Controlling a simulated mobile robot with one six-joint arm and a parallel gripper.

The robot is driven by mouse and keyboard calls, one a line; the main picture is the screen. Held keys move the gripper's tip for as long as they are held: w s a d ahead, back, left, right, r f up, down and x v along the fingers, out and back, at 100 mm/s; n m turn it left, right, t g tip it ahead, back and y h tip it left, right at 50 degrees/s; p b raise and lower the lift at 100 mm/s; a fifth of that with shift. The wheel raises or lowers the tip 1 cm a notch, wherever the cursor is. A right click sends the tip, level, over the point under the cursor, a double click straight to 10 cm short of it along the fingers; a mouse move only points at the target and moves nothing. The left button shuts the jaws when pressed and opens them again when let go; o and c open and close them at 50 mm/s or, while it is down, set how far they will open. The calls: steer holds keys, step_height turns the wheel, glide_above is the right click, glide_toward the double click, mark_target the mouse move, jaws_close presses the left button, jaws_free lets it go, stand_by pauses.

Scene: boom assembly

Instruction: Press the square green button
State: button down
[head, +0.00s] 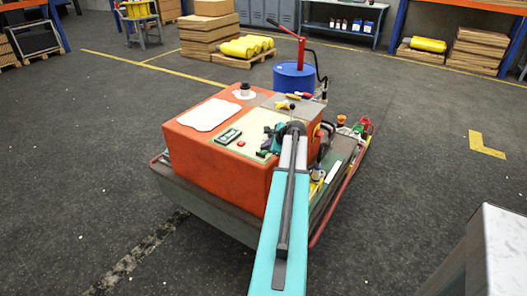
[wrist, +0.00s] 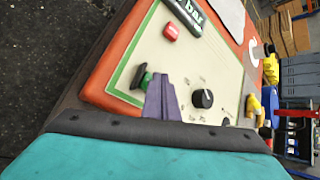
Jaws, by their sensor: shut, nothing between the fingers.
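A cream control panel (wrist: 150,50) with a green outline sits on top of the orange console (head: 222,173). In the wrist view a dark green button-like part (wrist: 138,75) with a brighter green piece beside it lies near the panel's lower edge. Its square shape is not clear. My gripper (wrist: 160,80) shows as purplish fingers, shut and empty. Its tips overlap the bright green piece in the picture; I cannot tell whether they touch it. In the head view my gripper (head: 268,148) is low over the panel's right side, and the green button is hard to make out there.
A red button (wrist: 171,31), a black knob (wrist: 203,98) and a display (wrist: 185,15) share the panel. A blue drum (head: 294,80) with a red lever stands behind the console. Open floor lies left and right.

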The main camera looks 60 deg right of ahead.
mark_target(265, 153)
steer(key=shift+r, duration=0.45)
steer(key=shift+r+p, duration=0.1)
steer(key=shift+p, duration=0.2)
steer(key=shift+r+p, duration=1.7)
steer(key=shift+r, duration=0.75)
steer(key=shift+w, duration=0.1)
